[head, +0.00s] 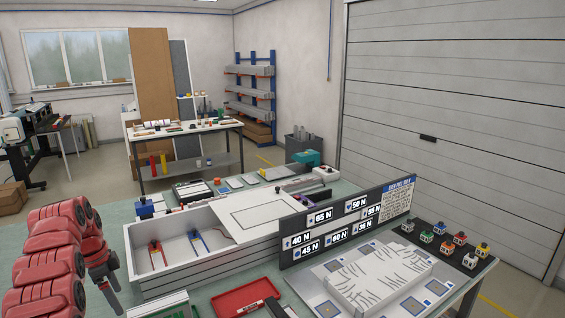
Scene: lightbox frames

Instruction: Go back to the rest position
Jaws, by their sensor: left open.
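My left gripper (107,279) is at the lower left, at the end of my red arm. Its dark fingers point down, apart and empty, beside the left end of a long white lightbox frame (185,283). The frame lies on the green worktable (120,217), with a few small coloured clamps and wires inside its open left part. A white panel covers its right part. My right gripper is not in view.
A dark sign board (347,223) with force labels stands right of the frame. A red tray (244,297) lies in front. A white carved block (378,280) and several coloured-knob pieces (447,247) are at the right. Open floor shows behind the table.

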